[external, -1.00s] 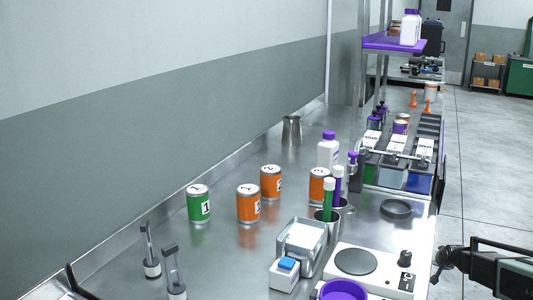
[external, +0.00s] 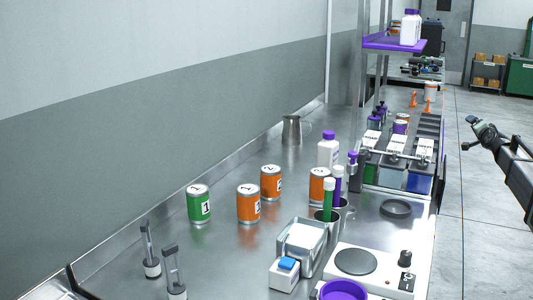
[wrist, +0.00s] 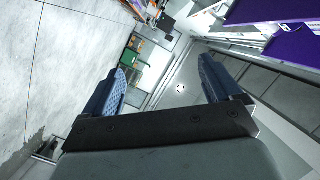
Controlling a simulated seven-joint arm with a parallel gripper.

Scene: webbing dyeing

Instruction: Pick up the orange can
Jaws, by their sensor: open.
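Three orange cans stand upright on the steel bench in the external view: a front one (external: 248,204), one behind it (external: 271,183), and one to the right (external: 319,186), partly hidden by tubes. The front one bears a white label. My gripper (external: 467,132) is at the right, beyond the bench edge and far from all three cans. In the wrist view my gripper (wrist: 163,75) has its two blue-padded fingers wide apart with nothing between them. No orange can is discernible in the wrist view.
A green can (external: 198,204) stands left of the front orange can. A purple shelf (external: 400,42) rises behind.

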